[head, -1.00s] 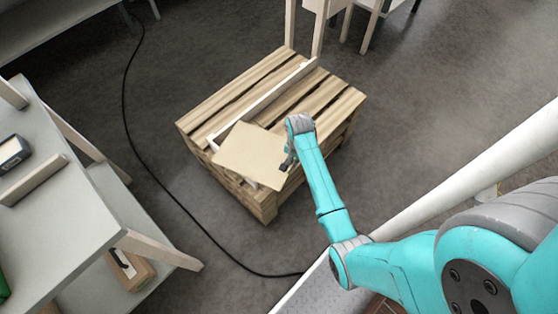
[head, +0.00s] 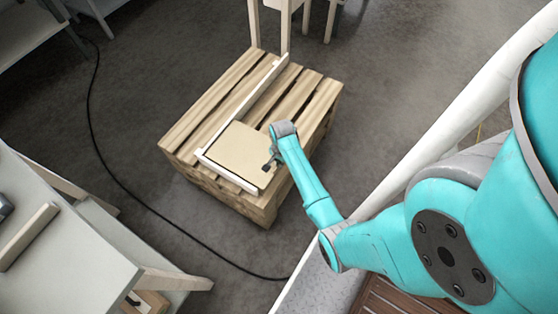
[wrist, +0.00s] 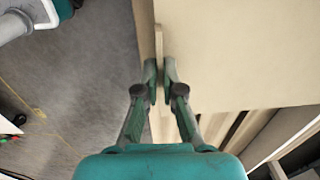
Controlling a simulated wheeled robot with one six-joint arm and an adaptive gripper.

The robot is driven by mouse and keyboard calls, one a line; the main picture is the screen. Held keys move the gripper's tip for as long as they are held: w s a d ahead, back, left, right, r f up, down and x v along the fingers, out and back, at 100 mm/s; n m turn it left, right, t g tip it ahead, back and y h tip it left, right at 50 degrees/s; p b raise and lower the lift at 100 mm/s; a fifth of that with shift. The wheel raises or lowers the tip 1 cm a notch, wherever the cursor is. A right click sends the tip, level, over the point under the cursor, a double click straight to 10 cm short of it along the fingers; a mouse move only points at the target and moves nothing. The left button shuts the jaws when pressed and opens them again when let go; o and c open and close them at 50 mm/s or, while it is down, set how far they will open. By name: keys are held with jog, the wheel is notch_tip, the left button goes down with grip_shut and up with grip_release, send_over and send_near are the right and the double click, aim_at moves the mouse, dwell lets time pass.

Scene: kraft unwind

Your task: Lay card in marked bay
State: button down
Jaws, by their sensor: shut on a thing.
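The card (head: 240,150) is a flat tan sheet over the near end of the wooden pallet (head: 305,98). It lies within the corner of a white L-shaped strip (head: 243,103), which I take for the marked bay's edge. My gripper (head: 268,166) is at the card's right edge. In the wrist view my gripper (wrist: 160,82) is shut on the edge of the card (wrist: 235,55), with one finger on each side. The card looks level and close to the slats; I cannot tell whether it touches them.
A grey table (head: 60,245) stands at the lower left. A black cable (head: 110,170) runs along the floor left of the pallet. Pale wooden posts (head: 285,25) rise behind the pallet. The pallet's right slats are bare.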

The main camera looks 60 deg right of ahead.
aim_at(280, 172)
jog(key=shift+f, duration=3.1)
jog(key=c, duration=1.2)
grip_release()
jog(key=shift+c, duration=0.2)
notch_tip(280, 172, up, 12)
jog(key=shift+s, duration=0.25)
